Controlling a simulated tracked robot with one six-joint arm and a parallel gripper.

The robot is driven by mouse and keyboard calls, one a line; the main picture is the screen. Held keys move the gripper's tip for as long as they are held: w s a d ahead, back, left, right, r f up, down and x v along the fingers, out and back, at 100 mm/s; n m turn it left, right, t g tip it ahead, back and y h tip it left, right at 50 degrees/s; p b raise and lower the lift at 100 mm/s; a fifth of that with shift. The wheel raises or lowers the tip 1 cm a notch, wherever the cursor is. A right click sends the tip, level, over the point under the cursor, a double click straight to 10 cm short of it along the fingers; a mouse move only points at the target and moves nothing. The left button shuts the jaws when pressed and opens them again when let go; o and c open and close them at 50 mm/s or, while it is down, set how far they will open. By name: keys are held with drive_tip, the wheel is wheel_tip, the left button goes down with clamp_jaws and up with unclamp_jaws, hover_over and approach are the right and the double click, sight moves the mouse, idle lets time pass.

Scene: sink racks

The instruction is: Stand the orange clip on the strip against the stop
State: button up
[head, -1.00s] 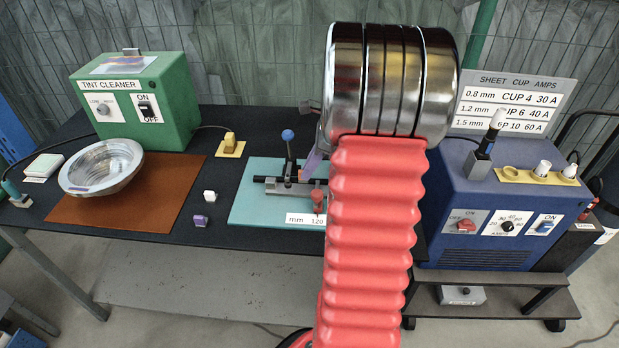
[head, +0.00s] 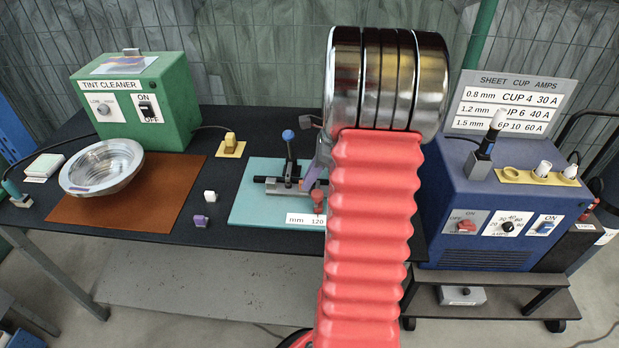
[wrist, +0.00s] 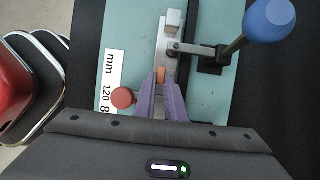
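The orange clip (wrist: 160,75) shows in the wrist view as a small block between the tips of my purple gripper fingers (wrist: 162,88). The fingers appear shut on it. The clip is over the near part of the bright metal strip (wrist: 162,42), which runs away along the fixture; I cannot tell whether it touches the strip. A grey block (wrist: 174,20), perhaps the stop, is at the strip's far end. In the head view my gripper (head: 314,172) is partly hidden behind my arm, and the clip cannot be made out.
A clamp lever with a blue ball (wrist: 268,20) stands right of the strip in the wrist view. A red knob (wrist: 123,98) and a millimetre label (wrist: 112,75) are at left. The fixture sits on a teal mat (head: 252,205). A blue welder box (head: 470,190) is at the right.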

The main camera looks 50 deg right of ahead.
drive_tip(key=o, duration=0.5)
drive_tip(key=shift+c, duration=0.2)
drive_tip(key=shift+r, duration=0.1)
drive_tip(key=v, duration=1.2)
drive_tip(key=shift+w, duration=0.1)
drive_tip(key=w+a+r+n+h, duration=0.1)
drive_tip(key=a+r+n, duration=0.2)
drive_tip(key=a+n, duration=0.5)
drive_tip(key=a+r+n+h, duration=0.15)
drive_tip(key=a+n, duration=0.25)
drive_tip(key=a, duration=0.9)
drive_tip(key=s+a+n+t, duration=0.1)
drive_tip(key=s+a+n, duration=0.3)
drive_tip(key=a+n, duration=0.4)
drive_tip(key=s+a+n+t, duration=0.1)
drive_tip(key=s+a+n, duration=0.4)
drive_tip(key=a+n, duration=0.3)
drive_tip(key=shift+a+f, duration=0.2)
drive_tip(key=shift+a, duration=0.15)
